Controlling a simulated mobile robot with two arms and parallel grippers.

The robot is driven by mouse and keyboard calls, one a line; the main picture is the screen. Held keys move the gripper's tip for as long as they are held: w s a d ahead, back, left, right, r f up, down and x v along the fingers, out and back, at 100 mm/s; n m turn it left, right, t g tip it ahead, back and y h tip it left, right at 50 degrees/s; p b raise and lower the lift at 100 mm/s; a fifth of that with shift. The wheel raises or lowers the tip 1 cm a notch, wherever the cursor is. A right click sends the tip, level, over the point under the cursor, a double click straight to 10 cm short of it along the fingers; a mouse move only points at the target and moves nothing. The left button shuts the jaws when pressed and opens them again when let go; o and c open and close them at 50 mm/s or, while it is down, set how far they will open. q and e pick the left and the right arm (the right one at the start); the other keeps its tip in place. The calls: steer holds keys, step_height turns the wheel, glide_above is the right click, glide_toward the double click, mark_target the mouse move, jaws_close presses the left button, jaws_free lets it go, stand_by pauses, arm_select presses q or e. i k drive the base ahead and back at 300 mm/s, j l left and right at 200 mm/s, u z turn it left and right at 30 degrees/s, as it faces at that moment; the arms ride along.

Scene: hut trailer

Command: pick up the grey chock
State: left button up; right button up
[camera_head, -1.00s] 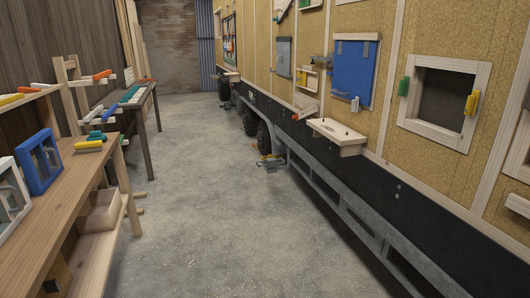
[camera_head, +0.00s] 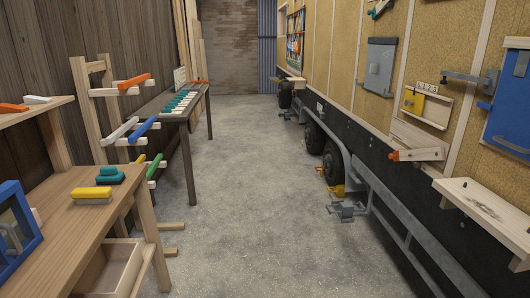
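No piece shows clearly enough to be told as the grey chock. A grey metal piece (camera_head: 345,210) is low at the trailer's side, on or just above the floor; I cannot tell whether it is a chock or a step. A small yellow piece (camera_head: 338,190) is just behind it, by the near wheel (camera_head: 332,163). A small orange piece (camera_head: 320,169) lies on the floor farther back, by the wheels. Neither of my grippers is in view.
The concrete floor (camera_head: 240,200) is clear between the trailer and the benches. A wooden bench (camera_head: 150,190) and a darker table (camera_head: 192,101) stand at left. A shelf (camera_head: 490,205) and a small ledge (camera_head: 420,154) jut from the trailer wall at right.

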mark_target(343, 210)
steer(key=i+z, duration=0.15)
steer(key=i, duration=0.4)
steer(key=i+z, duration=0.1)
steer(key=i, duration=0.5)
steer(key=i+j+z, duration=0.15)
steer(key=i, duration=0.4)
steer(key=i+j+z, duration=0.15)
steer(key=i, duration=0.45)
